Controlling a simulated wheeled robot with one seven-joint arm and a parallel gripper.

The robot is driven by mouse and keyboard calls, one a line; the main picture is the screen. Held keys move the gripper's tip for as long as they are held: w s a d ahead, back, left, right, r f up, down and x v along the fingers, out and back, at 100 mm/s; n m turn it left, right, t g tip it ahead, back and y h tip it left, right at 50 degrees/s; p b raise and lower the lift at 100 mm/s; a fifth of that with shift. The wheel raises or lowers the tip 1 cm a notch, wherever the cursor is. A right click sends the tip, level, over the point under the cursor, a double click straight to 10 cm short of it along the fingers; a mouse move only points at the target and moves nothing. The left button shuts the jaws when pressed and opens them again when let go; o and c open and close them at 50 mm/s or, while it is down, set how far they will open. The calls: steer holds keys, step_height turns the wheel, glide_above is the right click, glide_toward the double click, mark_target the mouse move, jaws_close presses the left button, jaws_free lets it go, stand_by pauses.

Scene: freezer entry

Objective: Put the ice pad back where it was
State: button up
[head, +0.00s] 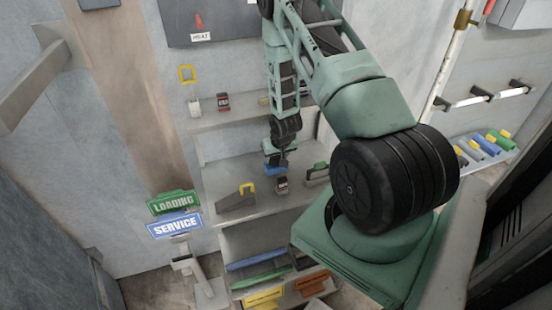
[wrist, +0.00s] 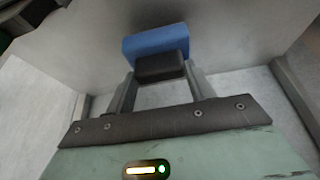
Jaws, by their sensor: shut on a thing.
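My gripper (head: 279,161) reaches down over the middle shelf of the shelving unit. In the wrist view my gripper (wrist: 162,72) is shut on a blue block with a black part, which looks like the ice pad (wrist: 155,44). The black part sits between the two fingers and the blue face lies beyond it. In the head view the ice pad (head: 271,171) is a small blue patch under the fingers, above or on the shelf; I cannot tell if it touches. The fingers partly hide it.
Lower bins hold coloured pieces. LOADING (head: 174,202) and SERVICE (head: 174,225) signs stand at left.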

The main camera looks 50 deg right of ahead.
steer(key=shift+f, duration=0.7)
steer(key=shift+w+d+f+p, duration=0.15)
steer(key=shift+w+f+p, duration=0.2)
steer(key=shift+f+p, duration=0.15)
steer(key=shift+f, duration=0.15)
steer(key=o, duration=1.1)
